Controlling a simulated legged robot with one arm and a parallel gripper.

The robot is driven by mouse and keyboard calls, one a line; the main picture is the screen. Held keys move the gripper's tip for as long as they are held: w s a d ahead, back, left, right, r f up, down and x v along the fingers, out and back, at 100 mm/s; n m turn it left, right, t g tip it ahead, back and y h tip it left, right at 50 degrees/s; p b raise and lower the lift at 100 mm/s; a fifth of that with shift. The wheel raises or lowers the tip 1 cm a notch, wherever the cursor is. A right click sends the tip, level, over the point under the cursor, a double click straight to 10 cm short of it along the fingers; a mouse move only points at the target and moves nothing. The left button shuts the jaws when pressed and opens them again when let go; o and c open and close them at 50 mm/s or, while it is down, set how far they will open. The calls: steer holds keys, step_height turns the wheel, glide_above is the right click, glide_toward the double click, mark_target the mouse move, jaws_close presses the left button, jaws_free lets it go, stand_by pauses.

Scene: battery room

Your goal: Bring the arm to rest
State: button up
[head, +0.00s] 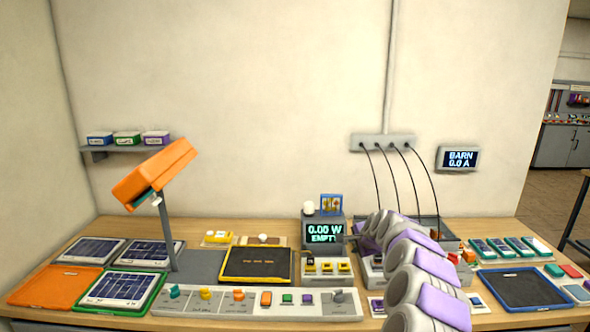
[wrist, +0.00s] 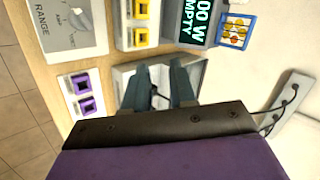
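My arm, with pale grey and purple links, reaches over the right half of the bench in the head view, away from me towards the back. My gripper is hidden behind its links there. In the wrist view my gripper (wrist: 160,68) shows two dark grey-blue fingers with a gap between them. It is open and I see nothing held. The fingers are over a grey open tray (wrist: 124,76); a black cable shows between them. In the head view this tray (head: 455,245) stands at the back of the bench, partly covered by my arm.
A display (head: 323,233) reading 0.00 W EMPTY stands left of my arm. Black cables hang from a wall socket strip (head: 383,142) behind it. A switch panel (head: 255,304) lines the front edge. An orange lamp (head: 153,174) stands left. Green-framed modules (head: 505,247) lie right.

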steer(key=s+a+r+n+g+y, duration=0.1)
steer(key=s+a+r+n+g, duration=0.15)
steer(key=s+a, duration=0.45)
steer(key=s+a+r+n+g, duration=0.1)
steer(key=s+a+r+n, duration=0.2)
steer(key=s, duration=0.8)
steer(key=s+a+r+n+g+y, duration=0.15)
steer(key=s+a+n, duration=0.25)
steer(key=s, duration=0.5)
steer(key=s+d+f+n+g+h, duration=0.1)
steer(key=s+d+f+g, duration=0.1)
steer(key=s, duration=1)
steer(key=s+d+f+n+g+h, duration=0.1)
steer(key=s+d, duration=0.3)
steer(key=s, duration=0.8)
steer(key=s+d+f+n+g+h, duration=0.2)
steer(key=s+n, duration=0.1)
steer(key=s, duration=0.9)
steer(key=shift+s+d+f+g, duration=0.3)
steer(key=shift+d+f, duration=0.1)
steer(key=shift+o, duration=0.2)
